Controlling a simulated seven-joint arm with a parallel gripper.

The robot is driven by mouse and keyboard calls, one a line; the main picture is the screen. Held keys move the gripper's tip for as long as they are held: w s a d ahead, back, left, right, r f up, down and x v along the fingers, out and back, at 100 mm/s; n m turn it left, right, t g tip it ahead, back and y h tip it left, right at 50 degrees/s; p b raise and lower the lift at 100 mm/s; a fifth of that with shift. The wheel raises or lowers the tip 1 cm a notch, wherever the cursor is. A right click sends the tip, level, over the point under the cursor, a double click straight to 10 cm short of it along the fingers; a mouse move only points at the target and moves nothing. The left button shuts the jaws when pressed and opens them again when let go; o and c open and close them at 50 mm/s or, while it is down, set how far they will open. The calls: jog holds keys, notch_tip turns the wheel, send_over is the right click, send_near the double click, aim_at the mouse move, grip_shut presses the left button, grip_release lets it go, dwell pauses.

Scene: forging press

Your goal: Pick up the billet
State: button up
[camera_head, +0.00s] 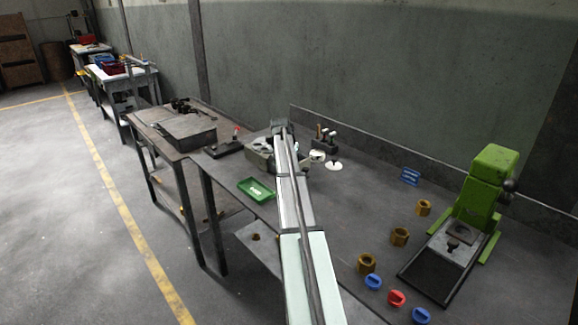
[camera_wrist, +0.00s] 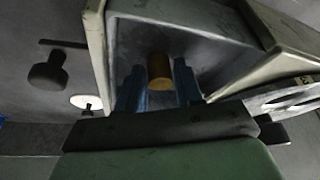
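The billet (camera_wrist: 160,72) is a short brass-coloured cylinder inside a grey, slope-walled bin (camera_wrist: 212,27) in the wrist view. My gripper (camera_wrist: 160,78) reaches into the bin with its two blue fingers apart, one on each side of the billet. Narrow dark gaps seem to show between the fingers and the billet, so it looks open around it. Whether a finger touches it is hard to tell. In the head view my arm reaches across the bench to the bin (camera_head: 259,159), hiding part of it. The billet is not visible there.
A green tray (camera_head: 256,189) lies left of my arm. A green press (camera_head: 486,185) stands at right, with several brass nuts (camera_head: 400,236) and blue and red parts (camera_head: 397,298) before it. Dark stamp-like tools (camera_head: 325,140) stand behind the bin.

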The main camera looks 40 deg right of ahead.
grip_shut()
